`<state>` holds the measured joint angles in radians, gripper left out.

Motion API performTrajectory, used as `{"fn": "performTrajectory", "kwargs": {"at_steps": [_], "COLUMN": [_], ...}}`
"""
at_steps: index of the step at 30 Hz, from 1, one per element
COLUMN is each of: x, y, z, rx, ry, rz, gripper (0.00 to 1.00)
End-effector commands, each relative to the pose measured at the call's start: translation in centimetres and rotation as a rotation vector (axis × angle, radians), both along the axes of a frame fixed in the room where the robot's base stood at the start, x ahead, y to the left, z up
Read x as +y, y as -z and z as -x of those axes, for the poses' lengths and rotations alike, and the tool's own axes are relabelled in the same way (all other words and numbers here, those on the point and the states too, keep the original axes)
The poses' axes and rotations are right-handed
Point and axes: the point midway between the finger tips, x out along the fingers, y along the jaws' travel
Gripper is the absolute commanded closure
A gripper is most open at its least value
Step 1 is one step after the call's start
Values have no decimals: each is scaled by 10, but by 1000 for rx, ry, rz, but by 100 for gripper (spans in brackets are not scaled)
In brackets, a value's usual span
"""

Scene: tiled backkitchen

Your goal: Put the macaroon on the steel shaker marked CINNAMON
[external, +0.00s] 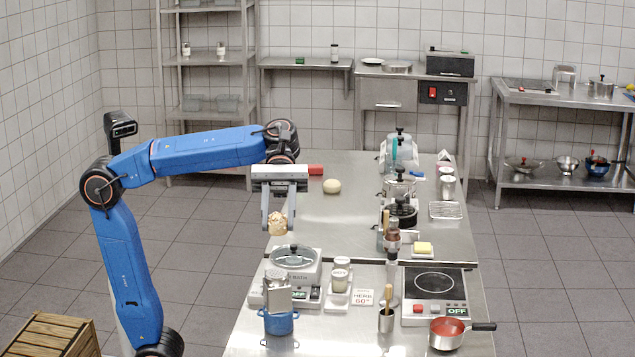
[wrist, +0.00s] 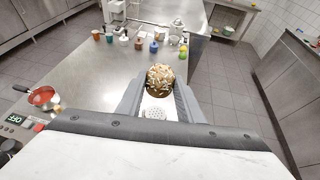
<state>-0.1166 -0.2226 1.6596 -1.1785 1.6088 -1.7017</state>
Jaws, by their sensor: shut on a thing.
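My gripper (external: 278,218) points down above the left part of the steel counter. Its jaws are shut on the macaroon (external: 277,224), a lumpy golden-brown piece. In the wrist view the macaroon (wrist: 160,77) shows whitish flakes, between the fingertips. A pale round perforated shape (wrist: 154,112) shows between the fingers; I cannot tell what it is. In the external view a steel canister (external: 277,292) stands at the front left, in or behind a blue pot (external: 279,322). No CINNAMON marking is legible, so I cannot confirm which thing is the shaker.
A lidded bath unit (external: 296,257) stands in front of my gripper. White-topped jars (external: 340,273), an induction hob (external: 434,285) and a red saucepan (external: 447,333) are to the right. A pale round ball (external: 332,186) lies behind. Several small coloured containers (wrist: 153,46) stand farther off.

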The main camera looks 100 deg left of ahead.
Motion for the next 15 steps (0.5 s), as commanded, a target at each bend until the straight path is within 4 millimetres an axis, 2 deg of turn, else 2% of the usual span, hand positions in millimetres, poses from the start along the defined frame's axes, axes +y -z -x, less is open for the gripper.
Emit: {"fn": "performTrajectory", "kwargs": {"at_steps": [5, 15], "x": [-9, -9], "y": [2, 50], "z": [4, 5], "rx": [1, 1], "ry": [19, 18], "rz": [0, 0], "gripper": [88, 88]}}
